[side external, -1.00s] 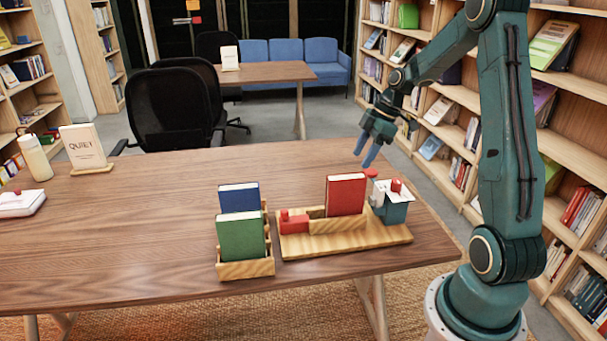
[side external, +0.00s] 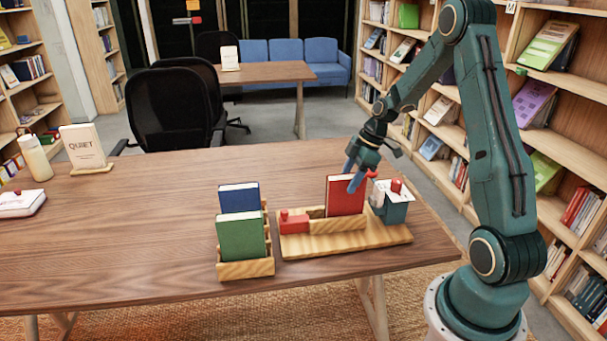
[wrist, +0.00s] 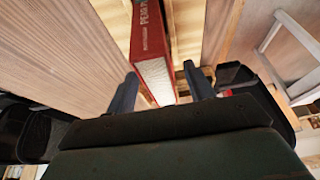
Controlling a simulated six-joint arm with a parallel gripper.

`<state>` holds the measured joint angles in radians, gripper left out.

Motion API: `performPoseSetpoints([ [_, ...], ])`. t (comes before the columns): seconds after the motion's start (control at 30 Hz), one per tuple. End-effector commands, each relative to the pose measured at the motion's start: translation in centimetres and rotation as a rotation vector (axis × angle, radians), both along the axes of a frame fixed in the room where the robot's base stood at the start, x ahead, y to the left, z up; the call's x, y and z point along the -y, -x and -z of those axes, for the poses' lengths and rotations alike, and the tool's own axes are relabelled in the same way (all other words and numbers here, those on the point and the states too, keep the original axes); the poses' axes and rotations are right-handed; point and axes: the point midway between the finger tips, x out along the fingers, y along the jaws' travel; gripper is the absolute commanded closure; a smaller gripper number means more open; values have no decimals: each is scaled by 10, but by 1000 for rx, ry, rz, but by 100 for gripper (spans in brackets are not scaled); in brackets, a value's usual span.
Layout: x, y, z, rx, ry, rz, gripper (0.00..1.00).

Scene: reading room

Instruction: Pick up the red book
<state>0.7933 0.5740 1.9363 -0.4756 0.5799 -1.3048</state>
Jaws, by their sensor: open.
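The red book (side external: 345,194) stands upright in a wooden holder (side external: 370,237) on the table. In the wrist view the red book (wrist: 149,45) shows its spine and pale page edge, between my two fingertips. My gripper (side external: 353,176) is open, with its blue fingers at the upper right part of the book in the side view. It also shows in the wrist view (wrist: 158,88), with a finger on each side of the book. I cannot tell whether a finger touches the book.
A blue book (side external: 238,197) and a green book (side external: 240,236) stand in a wooden rack (side external: 246,269) to the left. A red block (side external: 294,224) lies in the holder. A teal box (side external: 393,211) stands right of the book.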

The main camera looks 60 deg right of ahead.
Motion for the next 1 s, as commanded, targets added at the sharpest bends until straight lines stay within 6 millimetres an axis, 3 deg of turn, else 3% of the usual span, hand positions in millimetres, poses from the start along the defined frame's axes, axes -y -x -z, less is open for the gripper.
performPoseSetpoints([
  [0.33, -10, -11, 32, -1, 0, -1, 47],
  [1.0, -10, -11, 34, 0, 1, -1, 47],
])
